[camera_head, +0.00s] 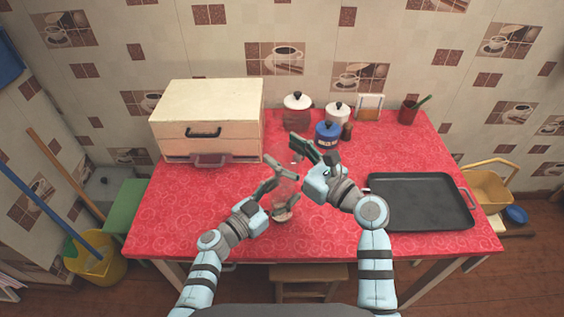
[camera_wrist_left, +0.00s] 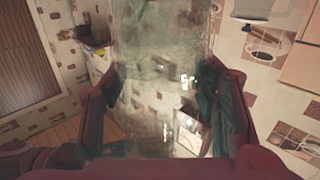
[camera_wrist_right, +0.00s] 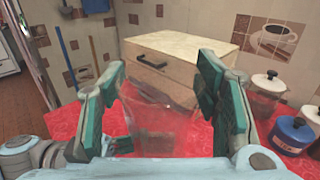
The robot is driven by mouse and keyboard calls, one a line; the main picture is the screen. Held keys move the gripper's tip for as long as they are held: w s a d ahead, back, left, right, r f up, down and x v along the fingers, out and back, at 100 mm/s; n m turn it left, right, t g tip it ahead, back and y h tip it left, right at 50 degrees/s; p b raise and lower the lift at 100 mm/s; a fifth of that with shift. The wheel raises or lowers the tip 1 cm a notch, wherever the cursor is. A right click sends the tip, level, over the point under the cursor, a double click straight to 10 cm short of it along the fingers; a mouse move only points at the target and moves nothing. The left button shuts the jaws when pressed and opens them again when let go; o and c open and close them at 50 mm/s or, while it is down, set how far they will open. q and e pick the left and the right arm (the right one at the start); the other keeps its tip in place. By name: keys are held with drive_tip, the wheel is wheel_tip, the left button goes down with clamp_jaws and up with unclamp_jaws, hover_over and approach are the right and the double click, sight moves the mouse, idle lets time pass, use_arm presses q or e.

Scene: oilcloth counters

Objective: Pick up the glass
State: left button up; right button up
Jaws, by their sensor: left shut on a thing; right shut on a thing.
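The glass is clear and hard to make out in the head view (camera_head: 287,187), above the red counter. In the left wrist view the glass (camera_wrist_left: 160,75) fills the space between the fingers of my left gripper (camera_wrist_left: 165,100), which is shut on it. In the right wrist view the glass (camera_wrist_right: 158,115) shows as a faint clear shape between the fingers of my right gripper (camera_wrist_right: 165,95), also shut on it. In the head view my left gripper (camera_head: 284,187) is nearer the front and my right gripper (camera_head: 303,152) is behind it. The glass's exact outline is unclear.
A drawer box (camera_head: 210,110) stands at the back left of the red counter (camera_head: 185,215). A dark tray (camera_head: 420,200) lies at right. The front left is clear.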

use_arm(q)
drive_tip(key=shift+d, duration=0.15)
drive_tip(key=o, duration=1.4)
use_arm(e)
drive_tip(key=v, duration=1.7)
